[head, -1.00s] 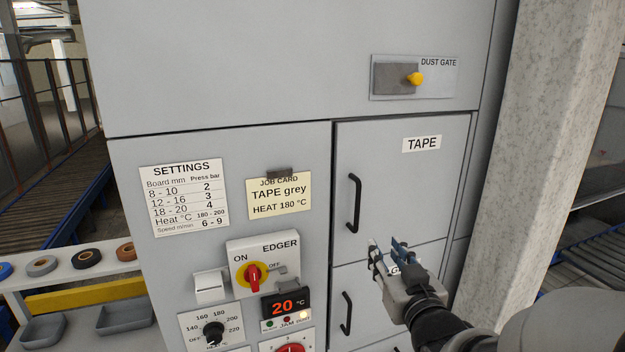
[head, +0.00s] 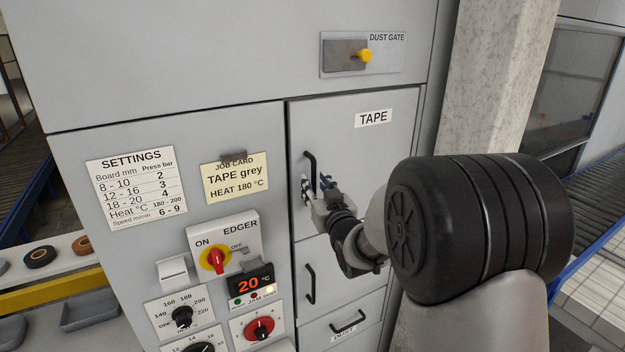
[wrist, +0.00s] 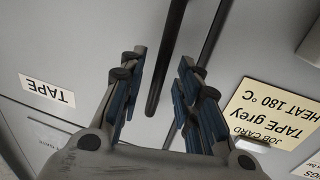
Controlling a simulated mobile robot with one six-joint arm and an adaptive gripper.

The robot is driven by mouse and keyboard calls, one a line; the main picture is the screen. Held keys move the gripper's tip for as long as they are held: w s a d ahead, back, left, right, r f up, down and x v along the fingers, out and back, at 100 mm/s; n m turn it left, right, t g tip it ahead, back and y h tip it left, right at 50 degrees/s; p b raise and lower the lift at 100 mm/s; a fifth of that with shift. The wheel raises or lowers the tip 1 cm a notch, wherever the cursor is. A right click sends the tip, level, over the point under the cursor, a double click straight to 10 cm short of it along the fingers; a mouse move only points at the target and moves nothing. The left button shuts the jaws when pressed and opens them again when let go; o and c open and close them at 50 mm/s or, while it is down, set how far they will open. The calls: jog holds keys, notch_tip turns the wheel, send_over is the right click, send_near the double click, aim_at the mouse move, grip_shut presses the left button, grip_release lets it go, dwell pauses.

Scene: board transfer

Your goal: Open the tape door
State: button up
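The tape door (head: 360,160) is a grey panel with a TAPE label (head: 373,118) at its upper right. It looks shut, flush with the cabinet front. Its black vertical bar handle (head: 309,160) is near its left edge. My gripper (head: 316,190) is at the lower part of this handle and hides some of it. In the wrist view the picture is upside down. My gripper (wrist: 160,90) is open there, with the handle (wrist: 168,50) running between its two blue-padded fingers, and a gap shows on either side of the bar.
A lower door with its own handle (head: 310,284) is below. Left of the doors are the job card (head: 235,178), the EDGER switch (head: 215,260) and the heat display (head: 251,280). The dust gate (head: 362,54) is above. A concrete pillar (head: 495,80) stands close on the right.

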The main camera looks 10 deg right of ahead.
jog(key=shift+w+a, duration=0.1)
jog(key=shift+w, duration=1)
jog(key=shift+c, duration=0.5)
grip_shut()
